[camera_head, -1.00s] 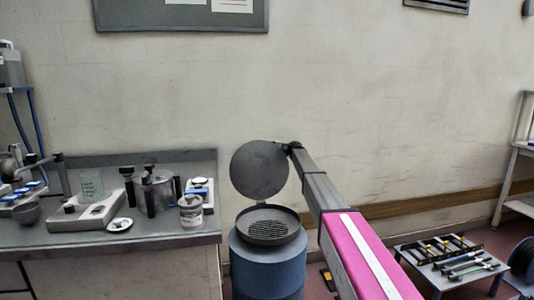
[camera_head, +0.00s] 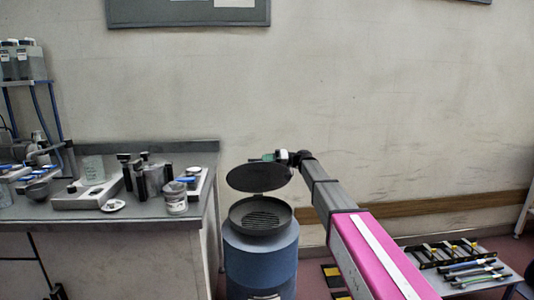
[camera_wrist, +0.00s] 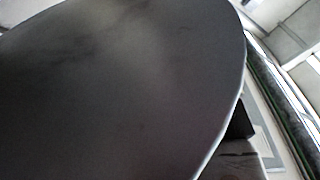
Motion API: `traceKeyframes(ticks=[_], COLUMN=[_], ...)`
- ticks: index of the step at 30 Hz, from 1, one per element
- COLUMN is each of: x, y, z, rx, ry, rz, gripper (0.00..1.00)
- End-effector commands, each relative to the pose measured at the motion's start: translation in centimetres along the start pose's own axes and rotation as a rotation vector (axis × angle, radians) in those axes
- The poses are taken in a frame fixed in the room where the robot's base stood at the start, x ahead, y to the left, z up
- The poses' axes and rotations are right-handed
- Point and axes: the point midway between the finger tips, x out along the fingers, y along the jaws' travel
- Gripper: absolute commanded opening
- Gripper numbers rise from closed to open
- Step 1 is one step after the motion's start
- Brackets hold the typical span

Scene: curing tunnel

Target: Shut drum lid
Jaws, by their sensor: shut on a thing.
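The blue drum (camera_head: 261,262) stands on the floor right of the workbench, with a dark grated round top (camera_head: 262,216). Its dark round lid (camera_head: 258,178) is tilted partway down above the drum, apart from the front of the rim. In the wrist view the lid (camera_wrist: 120,90) fills most of the picture as a dark disc. My gripper (camera_head: 283,157) is at the lid's upper right edge, shut on the lid; its fingertips are small and partly hidden there. The hinge is not clearly seen.
A workbench (camera_head: 100,214) with jars, bottles and scales stands close on the left. A low table (camera_head: 470,268) with tools is at the right. A yellow-black marking (camera_head: 334,275) lies on the floor right of the drum.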

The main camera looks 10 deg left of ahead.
Motion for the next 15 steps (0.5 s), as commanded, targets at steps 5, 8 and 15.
traceKeyframes(ticks=[5,8,15], x=[-0.1,-0.1,-0.1], y=[-0.6,-0.4,0.8], z=[5.0,7.4,12.2], rx=[-0.165,-0.257,-0.451], ry=[0.001,0.001,0.001], rz=[0.001,0.001,0.0], gripper=[0.0,0.0,0.0])
